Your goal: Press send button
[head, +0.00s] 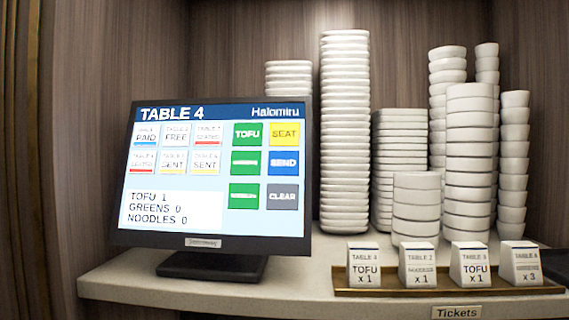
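The blue SEND button (283,163) is on the right side of the touch screen (190,235), below the yellow SEAT button (284,134) and above the grey CLEAR button (283,197). The screen's header reads TABLE 4. Its order panel (170,208) reads TOFU 1, GREENS 0, NOODLES 0. The green TOFU button (247,134) is at the top of the column left of SEND. Several table tiles fill the upper left of the screen. My gripper is not in view.
The screen stands on a black base (212,265) on a pale counter (125,275). A brass tray (345,291) labelled Tickets holds several white ticket blocks at the right front. Tall stacks of white plates (345,130) and bowls (469,140) stand behind. The space before the screen looks clear.

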